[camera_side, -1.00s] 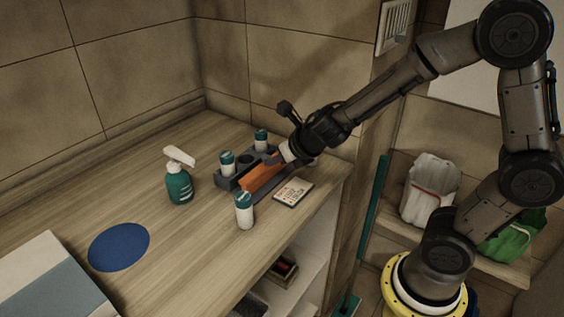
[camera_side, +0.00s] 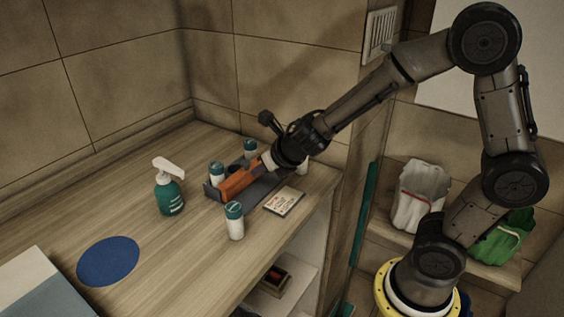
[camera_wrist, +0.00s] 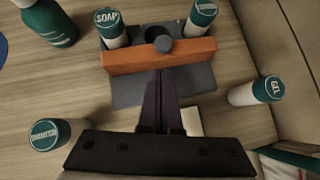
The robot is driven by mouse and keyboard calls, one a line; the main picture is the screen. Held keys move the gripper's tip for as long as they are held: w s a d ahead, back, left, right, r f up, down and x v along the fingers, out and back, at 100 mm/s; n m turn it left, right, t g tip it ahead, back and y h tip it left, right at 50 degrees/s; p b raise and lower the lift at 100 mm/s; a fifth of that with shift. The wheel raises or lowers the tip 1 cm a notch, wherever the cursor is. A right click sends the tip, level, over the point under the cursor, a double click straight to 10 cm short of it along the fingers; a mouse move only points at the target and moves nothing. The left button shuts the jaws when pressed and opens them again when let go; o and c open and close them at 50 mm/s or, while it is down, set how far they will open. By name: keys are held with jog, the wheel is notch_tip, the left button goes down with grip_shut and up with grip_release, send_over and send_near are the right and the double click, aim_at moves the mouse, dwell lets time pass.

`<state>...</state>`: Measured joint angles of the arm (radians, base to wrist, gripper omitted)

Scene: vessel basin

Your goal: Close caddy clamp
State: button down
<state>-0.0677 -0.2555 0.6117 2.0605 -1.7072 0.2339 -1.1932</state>
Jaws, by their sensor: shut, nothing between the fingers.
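The caddy is a grey holder (camera_side: 208,190) on the counter; its grey base plate (camera_wrist: 130,92) shows in the wrist view. Its clamp is an orange bar (camera_side: 238,182), also in the wrist view (camera_wrist: 135,58), lying across the front of the holder. A bottle marked SOAP (camera_wrist: 110,30) and another teal-capped bottle (camera_wrist: 200,20) stand in the holder behind the bar. A dark round knob (camera_wrist: 164,44) shows just behind the bar's middle. My gripper (camera_wrist: 160,72) is shut and empty, its tips at the bar's near face; whether they touch is unclear.
A teal-capped bottle (camera_side: 235,222) stands in front of the caddy. Another bottle (camera_wrist: 255,91) is at the right in the wrist view. A label card (camera_side: 284,201) lies beside the caddy. A spray bottle (camera_side: 169,195) and a blue disc (camera_side: 108,261) are left, with bare counter between.

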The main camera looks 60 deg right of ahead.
jog(key=s+d+r+m, duration=0.1)
jog(key=s+r+m, duration=0.5)
jog(key=s+m, duration=0.15)
jog(key=s+d+r+m, duration=0.2)
jog(key=s+r+m, duration=0.45)
jog(key=s, duration=0.25)
jog(key=s+a+f+m+g+y, duration=0.1)
jog(key=s+m, duration=0.3)
jog(key=m, duration=0.5)
jog(key=s+a+f+m+g+y, duration=0.1)
jog(key=s+a+f+m+g, duration=0.1)
jog(key=m, duration=0.8)
jog(key=shift+s+a+f, duration=0.55)
jog(key=shift+s+a, duration=0.45)
jog(key=shift+a, duration=0.15)
